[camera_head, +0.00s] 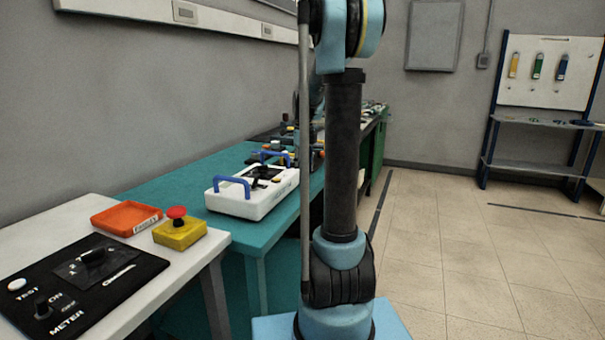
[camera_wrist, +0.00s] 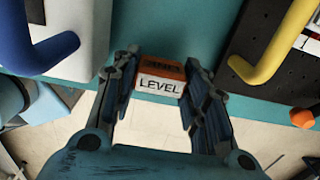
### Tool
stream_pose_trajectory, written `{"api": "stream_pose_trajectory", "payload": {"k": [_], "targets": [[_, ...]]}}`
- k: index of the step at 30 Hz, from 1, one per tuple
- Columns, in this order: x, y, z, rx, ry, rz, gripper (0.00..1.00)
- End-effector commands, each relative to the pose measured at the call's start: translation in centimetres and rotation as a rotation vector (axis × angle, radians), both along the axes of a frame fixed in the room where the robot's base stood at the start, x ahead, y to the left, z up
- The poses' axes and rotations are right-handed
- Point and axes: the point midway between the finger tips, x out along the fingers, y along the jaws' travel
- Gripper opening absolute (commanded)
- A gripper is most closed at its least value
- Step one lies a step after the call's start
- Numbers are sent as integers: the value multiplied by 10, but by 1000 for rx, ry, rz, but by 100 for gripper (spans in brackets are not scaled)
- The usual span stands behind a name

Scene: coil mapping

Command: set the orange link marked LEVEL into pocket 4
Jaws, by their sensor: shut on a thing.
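The orange link (camera_wrist: 161,70) carries a white label reading LEVEL, upright in the wrist view. My gripper (camera_wrist: 160,68) is shut on it, with one dark finger on each side. The link is over or in front of the teal bench surface, and I cannot tell its height above it. In the head view the gripper and the link cannot be made out behind my arm. Pocket 4 cannot be made out in either view.
In the wrist view a white case with a blue handle (camera_wrist: 38,48) is left, and a yellow handle (camera_wrist: 275,48) on a black panel is right. The head view shows an orange tray (camera_head: 127,218), a yellow emergency-stop box (camera_head: 180,234) and a black meter panel (camera_head: 75,285).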

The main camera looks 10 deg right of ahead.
Motion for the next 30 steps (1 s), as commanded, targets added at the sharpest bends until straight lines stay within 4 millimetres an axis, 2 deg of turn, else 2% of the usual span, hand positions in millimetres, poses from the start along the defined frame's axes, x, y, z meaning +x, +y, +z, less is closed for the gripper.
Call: {"api": "stream_pose_trajectory", "payload": {"k": [4, 15, 16, 18, 30], "targets": [[0, 0, -14, 0, 0, 0, 17], [0, 0, -17, 0, 0, 0, 17], [0, 0, -18, 0, 0, 0, 43], [0, 0, -18, 0, 0, 0, 59], [0, 0, -16, 0, 0, 0, 61]]}}
